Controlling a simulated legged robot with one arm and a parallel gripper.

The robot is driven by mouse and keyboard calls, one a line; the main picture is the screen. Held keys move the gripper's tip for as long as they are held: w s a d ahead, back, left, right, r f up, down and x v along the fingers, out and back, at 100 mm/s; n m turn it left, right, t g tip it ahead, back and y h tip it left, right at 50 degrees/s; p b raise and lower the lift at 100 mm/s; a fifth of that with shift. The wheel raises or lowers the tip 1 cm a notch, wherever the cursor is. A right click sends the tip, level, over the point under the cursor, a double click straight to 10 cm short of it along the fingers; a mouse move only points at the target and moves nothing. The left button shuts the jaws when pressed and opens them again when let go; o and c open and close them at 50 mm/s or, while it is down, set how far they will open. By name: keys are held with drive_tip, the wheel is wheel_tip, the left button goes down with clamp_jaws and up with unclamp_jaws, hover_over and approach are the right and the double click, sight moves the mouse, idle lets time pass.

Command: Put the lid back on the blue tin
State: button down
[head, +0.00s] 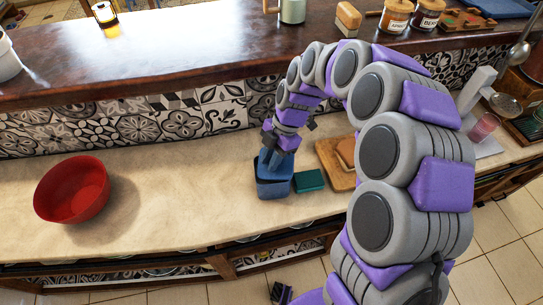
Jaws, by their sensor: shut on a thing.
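The blue tin (274,189) stands on the beige counter, below the patterned tiles, near the middle of the head view. My gripper (271,163) points down right over the tin and is shut on a blue piece that looks like its lid (269,159). The lid is small and partly hidden by the gripper. I cannot tell whether it touches the tin's rim or how level it is.
A teal block (309,181) lies close to the tin's right side. A wooden board (333,164) is beyond it, partly behind my arm. A red bowl (72,190) stands far left with bare counter between. A raised dark wooden ledge (190,45) runs behind.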

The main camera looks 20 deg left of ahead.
drive_tip(key=shift+s+f, duration=0.25)
drive_tip(key=shift+s, duration=0.35)
drive_tip(key=shift+s+f, duration=0.2)
drive_tip(key=shift+s, duration=0.1)
drive_tip(key=c, duration=1.1)
unclamp_jaws()
drive_tip(key=shift+c, duration=0.2)
drive_tip(key=shift+o, duration=1.3)
drive_tip(key=shift+w+a, duration=0.1)
drive_tip(key=shift+a, duration=0.05)
drive_tip(key=shift+r, duration=0.1)
drive_tip(key=shift+o, duration=0.4)
drive_tip(key=shift+w, duration=0.1)
drive_tip(key=o, duration=0.4)
drive_tip(key=shift+c, duration=0.2)
